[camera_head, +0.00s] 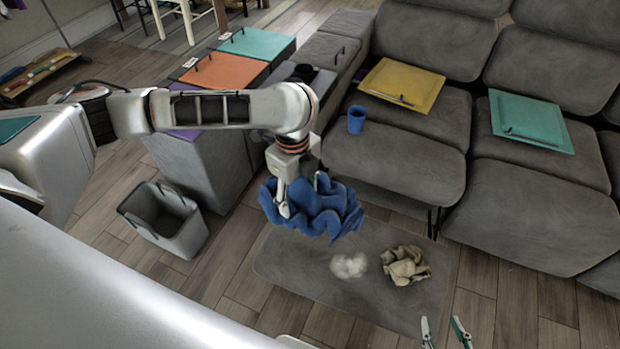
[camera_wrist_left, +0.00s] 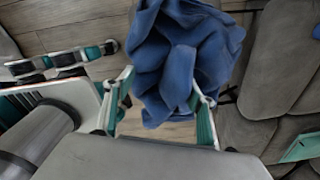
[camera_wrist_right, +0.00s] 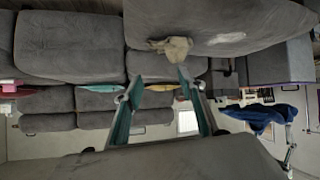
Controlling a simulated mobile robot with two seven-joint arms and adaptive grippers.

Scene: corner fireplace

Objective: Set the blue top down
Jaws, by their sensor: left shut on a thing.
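The blue top (camera_head: 318,208) is a crumpled blue cloth that hangs from my left gripper (camera_head: 297,190) in the head view. It fills the space between and beyond the fingers in the left wrist view (camera_wrist_left: 182,60). My left gripper is shut on it and holds it above the floor, near the left part of the grey mat. My right gripper (camera_head: 447,333) is at the bottom edge of the head view, its fingers apart and empty. In the right wrist view the blue top (camera_wrist_right: 262,116) shows at the right, away from the right fingers (camera_wrist_right: 158,100).
A beige cloth (camera_head: 405,265) and a white fluffy item (camera_head: 348,265) lie on the grey mat (camera_head: 385,306). A grey bin (camera_head: 165,220) stands left. A grey sofa (camera_head: 395,150) holds a blue cup (camera_head: 356,119), a yellow folder (camera_head: 402,86) and a teal folder (camera_head: 530,121).

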